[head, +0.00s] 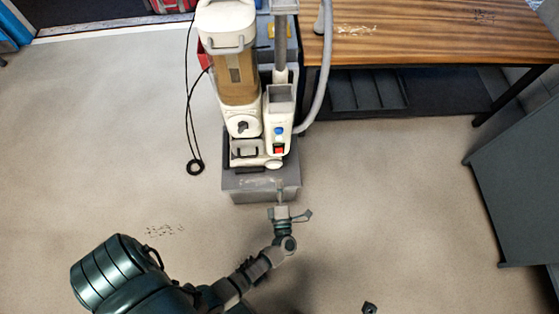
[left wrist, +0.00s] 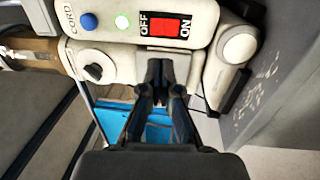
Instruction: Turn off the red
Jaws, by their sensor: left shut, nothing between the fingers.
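The red rocker switch (head: 279,149) is on the front panel of the white machine (head: 243,115). In the left wrist view the red switch (left wrist: 164,28) has OFF printed on its left and ON on its right. My left gripper (head: 280,186) is in front of and below the panel in the head view. In the left wrist view its fingertips (left wrist: 158,68) are together, empty, and just below the switch. I cannot tell whether they touch the casing. My right gripper is not in view.
The machine stands on a grey box (head: 262,182).

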